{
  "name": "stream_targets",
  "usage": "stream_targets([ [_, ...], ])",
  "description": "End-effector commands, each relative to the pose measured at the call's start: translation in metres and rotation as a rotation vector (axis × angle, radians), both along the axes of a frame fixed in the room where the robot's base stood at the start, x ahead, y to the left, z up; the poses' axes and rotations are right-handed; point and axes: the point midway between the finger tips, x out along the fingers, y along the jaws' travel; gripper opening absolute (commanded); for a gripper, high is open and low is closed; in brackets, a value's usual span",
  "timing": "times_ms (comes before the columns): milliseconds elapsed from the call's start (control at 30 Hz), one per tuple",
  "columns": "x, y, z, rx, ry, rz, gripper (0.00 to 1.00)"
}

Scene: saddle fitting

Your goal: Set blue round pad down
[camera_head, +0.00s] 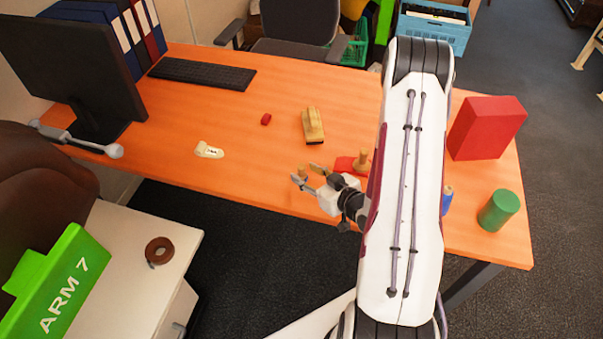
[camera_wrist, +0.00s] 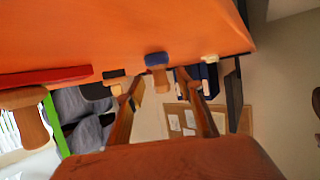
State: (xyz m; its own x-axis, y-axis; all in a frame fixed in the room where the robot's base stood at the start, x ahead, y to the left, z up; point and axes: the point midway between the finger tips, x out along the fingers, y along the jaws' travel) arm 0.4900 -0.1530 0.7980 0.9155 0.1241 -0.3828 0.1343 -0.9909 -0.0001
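The blue round pad (camera_wrist: 157,58) shows in the wrist view with its wooden peg (camera_wrist: 160,80) pointing away from the orange table (camera_wrist: 110,35). The pad's face is toward the tabletop; I cannot tell whether it touches it. My gripper (camera_head: 305,174) is low over the front part of the table, and it also shows in the wrist view (camera_wrist: 158,76). Its fingers are spread on both sides of the peg, with gaps visible between finger and peg. In the head view only a bit of the peg (camera_head: 302,171) shows between the fingertips, and the blue pad itself cannot be made out.
A red pad (camera_head: 344,164) with a wooden peg stands close right of my gripper. A red box (camera_head: 487,128) and green cylinder (camera_head: 498,211) stand right.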

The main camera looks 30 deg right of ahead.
Motion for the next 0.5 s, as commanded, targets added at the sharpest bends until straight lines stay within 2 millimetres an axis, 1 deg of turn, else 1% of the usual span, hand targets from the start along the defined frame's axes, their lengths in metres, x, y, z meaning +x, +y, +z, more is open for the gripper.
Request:
stream_targets([
  [33, 0.005, 0.002, -0.002, -0.001, -0.001, 0.004, 0.37],
  [200, 0.020, 0.004, -0.008, -0.001, 0.000, 0.004, 0.37],
  [333, 0.026, 0.004, -0.010, -0.001, 0.000, 0.001, 0.37],
  [500, 0.027, 0.004, -0.011, 0.000, 0.000, 0.000, 0.37],
])
